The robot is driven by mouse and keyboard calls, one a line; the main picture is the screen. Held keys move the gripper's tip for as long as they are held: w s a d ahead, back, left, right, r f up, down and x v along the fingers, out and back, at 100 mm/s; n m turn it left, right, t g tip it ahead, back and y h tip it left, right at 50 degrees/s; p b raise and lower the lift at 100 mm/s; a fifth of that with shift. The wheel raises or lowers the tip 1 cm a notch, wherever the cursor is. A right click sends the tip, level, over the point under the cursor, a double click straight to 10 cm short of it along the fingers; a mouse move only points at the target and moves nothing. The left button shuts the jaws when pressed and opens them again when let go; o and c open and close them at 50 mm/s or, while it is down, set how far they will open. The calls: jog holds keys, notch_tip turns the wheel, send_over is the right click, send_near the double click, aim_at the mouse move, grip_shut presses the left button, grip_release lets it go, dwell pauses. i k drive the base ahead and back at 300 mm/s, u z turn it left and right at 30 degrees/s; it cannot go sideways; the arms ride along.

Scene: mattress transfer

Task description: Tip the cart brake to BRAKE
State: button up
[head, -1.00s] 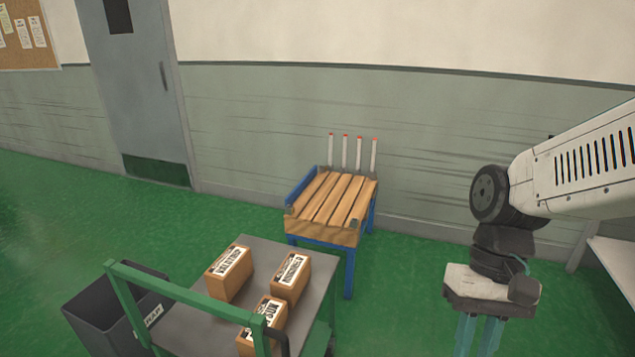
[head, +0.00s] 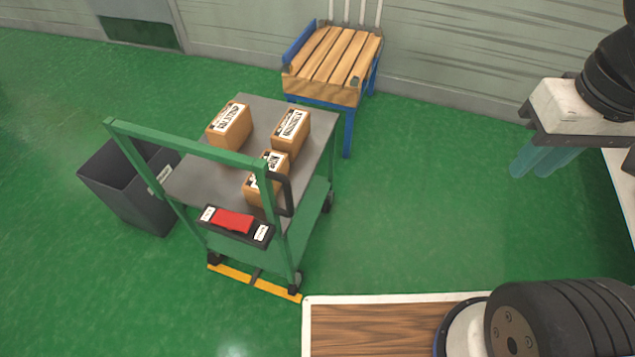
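The cart (head: 300,235) is green with a grey top deck and a tall push frame, and stands left of centre in the head view. Its brake is a red rocker (head: 233,220) in a black housing on the near end, with a small white label on each side. The label text is too small to read, so I cannot tell which way the rocker is tipped. My gripper (head: 540,160) is at the upper right, well away from the brake. Its pale teal fingers point down, and their gap is unclear.
Several labelled boxes (head: 290,131) sit on the cart deck. A dark bin (head: 125,190) stands left of the cart. A slatted wooden stand (head: 320,95) is behind it. A yellow floor strip (head: 255,283) lies at its near end. A wood-topped surface (head: 370,330) is in front; green floor lies right of the cart.

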aim_at(232, 220)
jog(key=u, duration=0.7)
jog(key=k, duration=0.65)
jog(key=u, duration=0.45)
jog(key=i, duration=0.5)
